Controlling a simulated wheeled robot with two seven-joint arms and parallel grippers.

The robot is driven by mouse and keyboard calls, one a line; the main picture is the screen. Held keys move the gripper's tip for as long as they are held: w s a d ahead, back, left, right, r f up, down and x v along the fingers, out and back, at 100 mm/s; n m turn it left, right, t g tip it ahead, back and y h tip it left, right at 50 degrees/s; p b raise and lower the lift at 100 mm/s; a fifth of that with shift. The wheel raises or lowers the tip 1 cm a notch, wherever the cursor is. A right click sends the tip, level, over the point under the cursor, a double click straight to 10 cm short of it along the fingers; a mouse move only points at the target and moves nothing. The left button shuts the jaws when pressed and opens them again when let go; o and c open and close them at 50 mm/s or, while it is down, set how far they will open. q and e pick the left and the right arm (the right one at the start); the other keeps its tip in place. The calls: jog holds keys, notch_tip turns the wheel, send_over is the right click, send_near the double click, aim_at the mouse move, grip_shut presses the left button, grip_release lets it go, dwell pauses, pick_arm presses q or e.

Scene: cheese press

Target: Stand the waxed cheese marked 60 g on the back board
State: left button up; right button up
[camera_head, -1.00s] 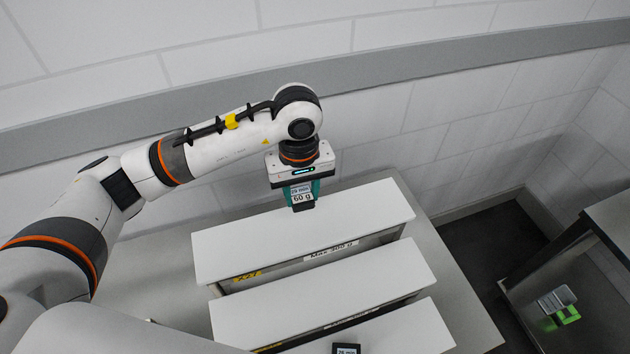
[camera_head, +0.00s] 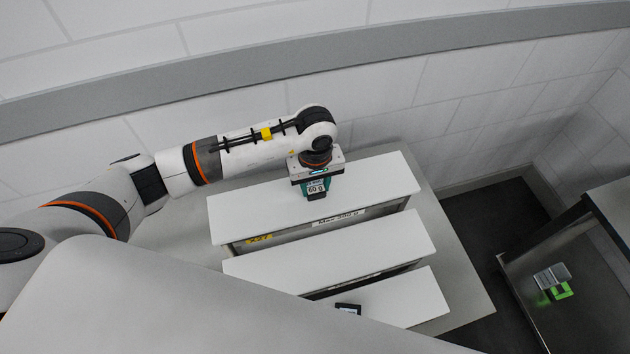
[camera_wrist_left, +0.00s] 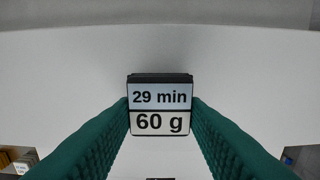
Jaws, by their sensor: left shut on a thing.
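The waxed cheese (camera_head: 317,189) is a small dark block with a label. In the left wrist view the cheese (camera_wrist_left: 160,122) reads "29 min" and "60 g". My left gripper (camera_head: 316,182) is shut on it, with a green finger on each side. The back board (camera_head: 260,208) is the long white top of the rearmost step, labelled "Max 300 g" on its front. The gripper and cheese are over the middle of this board. I cannot tell whether the cheese touches the board. My right gripper is not in view.
Two lower white boards, a middle one (camera_head: 330,256) and a front one (camera_head: 405,300), step down before the back board. A dark block (camera_head: 347,308) is on the front one. A side table (camera_head: 612,205) stands at right, with grey and green items (camera_head: 556,280) below its top.

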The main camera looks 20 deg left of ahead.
aim_at(315, 187)
pick_arm(q)
jog(key=shift+f, duration=0.15)
jog(key=o, duration=1)
jog(key=shift+c, duration=0.2)
jog(key=shift+r, duration=0.35)
notch_tip(315, 187, up, 12)
jog(key=b, duration=0.3)
jog(key=shift+f+b, duration=0.15)
jog(key=shift+b, duration=0.2)
